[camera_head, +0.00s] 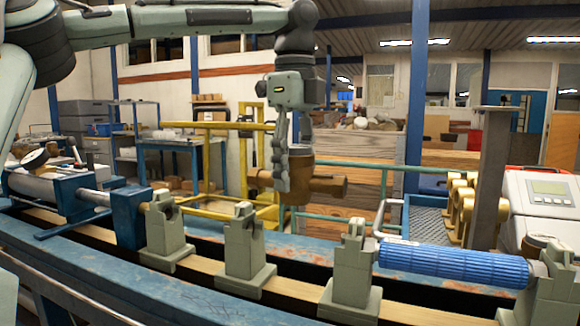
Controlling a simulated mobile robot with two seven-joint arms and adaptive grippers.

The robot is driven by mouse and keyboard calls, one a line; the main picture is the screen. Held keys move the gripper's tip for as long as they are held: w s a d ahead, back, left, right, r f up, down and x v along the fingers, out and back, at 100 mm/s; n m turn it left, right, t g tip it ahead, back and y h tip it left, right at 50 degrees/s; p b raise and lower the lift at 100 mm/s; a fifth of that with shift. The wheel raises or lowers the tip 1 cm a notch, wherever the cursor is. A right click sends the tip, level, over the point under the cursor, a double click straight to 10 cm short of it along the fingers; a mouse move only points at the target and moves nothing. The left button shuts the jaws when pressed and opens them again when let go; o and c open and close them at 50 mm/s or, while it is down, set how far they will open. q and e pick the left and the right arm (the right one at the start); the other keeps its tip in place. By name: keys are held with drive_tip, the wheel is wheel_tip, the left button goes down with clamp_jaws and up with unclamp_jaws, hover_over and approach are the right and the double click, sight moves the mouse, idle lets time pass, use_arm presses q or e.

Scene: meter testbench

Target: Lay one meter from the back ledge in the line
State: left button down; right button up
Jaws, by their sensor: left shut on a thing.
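My left gripper (292,165) is shut on a brass-coloured meter (327,184), which hangs in the air above and behind the line. The meter has a round body and short pipe ends pointing left and right; the fingers hide part of it. Below runs the line, a blue bench (90,268) with grey-green supports: one at the left (165,238), one in the middle (244,250) and one to the right (352,268). Several brass meters (465,205) stand at the back right. My right gripper is not in view.
A ribbed blue cylinder (455,263) lies between the supports at the right. A blue clamp block (128,215) with a metal pipe (95,197) is at the left end. A grey post (490,180) and a white box with a display (545,195) stand at the right.

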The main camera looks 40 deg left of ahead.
sight(295, 204)
use_arm(q)
drive_tip(key=shift+f, duration=2.8)
drive_tip(key=shift+f, duration=0.15)
drive_tip(key=shift+f, duration=0.3)
drive_tip(key=shift+f, duration=1.3)
drive_tip(key=shift+f, duration=0.3)
drive_tip(key=c, duration=0.6)
unclamp_jaws()
drive_tip(key=shift+s+f, duration=0.1)
